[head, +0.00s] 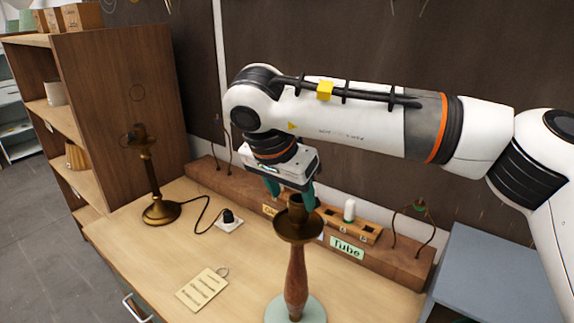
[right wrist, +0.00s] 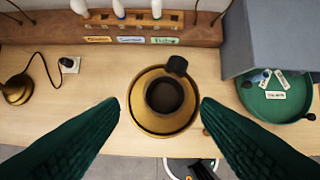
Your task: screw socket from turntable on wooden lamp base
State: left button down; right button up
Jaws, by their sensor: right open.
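The wooden lamp base (head: 296,275) stands upright on a pale green round disc (head: 275,312), which may be the turntable. A brass cup (head: 298,230) tops it, with a brass socket (head: 296,201) upright at its centre. In the right wrist view the socket (right wrist: 164,97) is a dark-mouthed ring inside the brass cup (right wrist: 140,118), with a black knob (right wrist: 176,65) at its far side. My right gripper (head: 291,198) is open just above and around the socket. Its green fingers are on either side, with gaps visible in the wrist view. My left gripper is out of view.
A brass lamp (head: 150,175) with a cord to a black plug (head: 228,217) stands left. A wooden rack with bulbs (head: 349,210) runs along the back. A tag (head: 203,289) lies in front. A green tray (right wrist: 285,107) lies right, by a grey box (right wrist: 272,38).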

aim_at(299, 209)
jog(key=x, duration=0.2)
jog(key=p+x, duration=0.1)
jog(key=x, duration=0.1)
jog(key=shift+s+d+r, duration=0.1)
jog(key=shift+s+d, duration=0.05)
jog(key=shift+d, duration=0.2)
jog(key=shift+f+p, duration=0.3)
jog(key=shift+f, duration=0.05)
jog(key=shift+w+f, duration=0.25)
jog(key=shift+f, duration=0.15)
jog(key=c, duration=1)
jog(key=shift+o, duration=1.1)
jog(key=shift+c, duration=1.1)
jog(key=shift+f+m+b, duration=0.1)
jog(key=shift+m+b, duration=0.25)
jog(key=shift+m, duration=0.35)
jog(key=shift+m+g+h, duration=0.5)
jog(key=shift+m, duration=0.4)
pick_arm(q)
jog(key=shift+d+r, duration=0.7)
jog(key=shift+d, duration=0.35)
pick_arm(e)
jog(key=m, duration=0.2)
jog(key=m+g+h, duration=0.1)
jog(key=m, duration=0.1)
jog(key=shift+m+g, duration=0.3)
jog(key=shift+m, duration=0.1)
